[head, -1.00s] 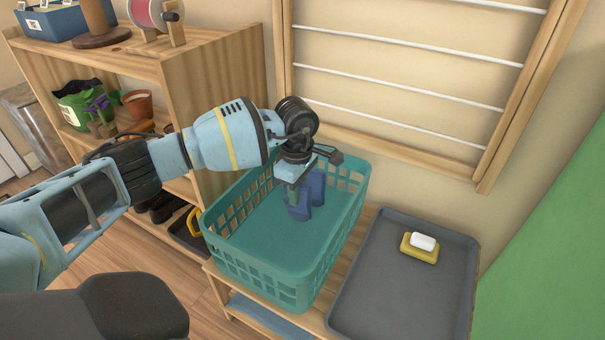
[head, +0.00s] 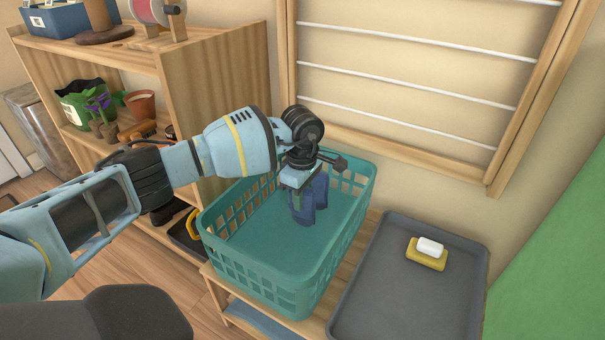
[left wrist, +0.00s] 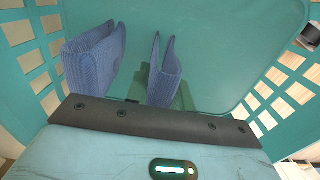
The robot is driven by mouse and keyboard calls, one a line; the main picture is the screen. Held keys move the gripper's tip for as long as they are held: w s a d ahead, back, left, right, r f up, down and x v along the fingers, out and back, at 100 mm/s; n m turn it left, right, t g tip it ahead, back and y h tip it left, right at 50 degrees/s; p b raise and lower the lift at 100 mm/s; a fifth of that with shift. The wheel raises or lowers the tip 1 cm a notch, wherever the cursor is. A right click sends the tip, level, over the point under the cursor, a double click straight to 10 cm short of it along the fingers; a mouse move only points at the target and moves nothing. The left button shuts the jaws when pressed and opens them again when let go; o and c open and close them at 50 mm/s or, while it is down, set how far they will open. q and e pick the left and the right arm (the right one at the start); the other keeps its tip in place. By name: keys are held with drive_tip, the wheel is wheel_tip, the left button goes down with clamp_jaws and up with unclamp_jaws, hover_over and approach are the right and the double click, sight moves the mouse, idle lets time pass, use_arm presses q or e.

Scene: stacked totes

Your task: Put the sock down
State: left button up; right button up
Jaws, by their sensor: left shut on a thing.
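A blue ribbed sock (head: 319,190) hangs from my left gripper (head: 305,190) inside the teal basket (head: 345,235). The gripper points down and is shut on the sock. In the left wrist view the sock shows as two folded blue parts (left wrist: 98,58), (left wrist: 166,78), with the basket's teal floor behind them. I cannot tell whether the sock's lower end touches the basket floor. The part of the sock between the fingers is mostly hidden. My right gripper is not in view.
The basket stands on a wooden bench (head: 362,262). To its right is a grey tray (head: 400,300) with white soap on a yellow sponge (head: 427,257). A wooden shelf (head: 220,80) stands at the left. A wall rack (head: 410,95) hangs behind. The basket floor is otherwise clear.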

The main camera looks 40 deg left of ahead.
use_arm(q)
drive_tip(key=shift+f, duration=0.2)
drive_tip(key=o, duration=1)
drive_tip(key=shift+c, duration=0.2)
